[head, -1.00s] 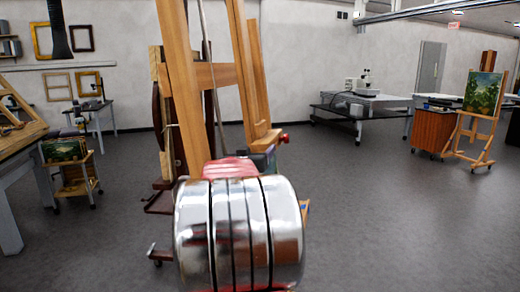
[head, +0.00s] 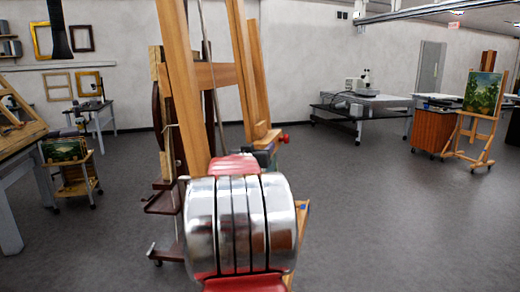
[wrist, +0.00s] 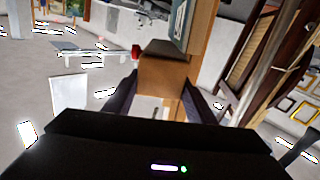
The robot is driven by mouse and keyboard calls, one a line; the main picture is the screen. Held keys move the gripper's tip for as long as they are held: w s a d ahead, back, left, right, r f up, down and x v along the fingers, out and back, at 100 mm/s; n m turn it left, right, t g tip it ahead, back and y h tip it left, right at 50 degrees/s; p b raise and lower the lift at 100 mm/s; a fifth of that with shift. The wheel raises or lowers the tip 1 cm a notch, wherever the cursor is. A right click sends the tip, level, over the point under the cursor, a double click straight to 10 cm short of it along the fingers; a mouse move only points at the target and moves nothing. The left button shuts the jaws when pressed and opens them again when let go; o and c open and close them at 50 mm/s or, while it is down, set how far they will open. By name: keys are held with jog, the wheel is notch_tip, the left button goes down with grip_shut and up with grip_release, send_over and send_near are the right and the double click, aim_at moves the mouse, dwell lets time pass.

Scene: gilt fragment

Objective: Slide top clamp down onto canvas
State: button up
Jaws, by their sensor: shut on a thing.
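A wooden easel (head: 181,90) stands straight ahead in the head view. The top clamp, a wooden block (head: 265,138) with a red knob (head: 284,138), sits low on its upright. In the wrist view the wooden block (wrist: 163,82) has a dark top face, and the red knob (wrist: 135,51) is to its left. My gripper (wrist: 160,104) has its dark fingers on either side of this block, shut on it. In the head view my silver arm joint hides most of the gripper. I cannot clearly make out the canvas or whether the clamp touches it.
A small cart with a painting (head: 66,150) stands left, beside a workbench (head: 20,155). A grey table (head: 365,103) stands at the back right. A second easel with a landscape painting (head: 483,93) is far right. The floor right of the easel is clear.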

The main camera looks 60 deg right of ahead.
jog(key=c, duration=0.9)
jog(key=shift+f, duration=0.85)
jog(key=o, duration=1.5)
jog(key=shift+s+r, duration=0.1)
jog(key=shift+a, duration=0.1)
jog(key=s+a, duration=0.2)
jog(key=a, duration=1.1)
jog(key=shift+a, duration=0.25)
jog(key=shift+s, duration=0.15)
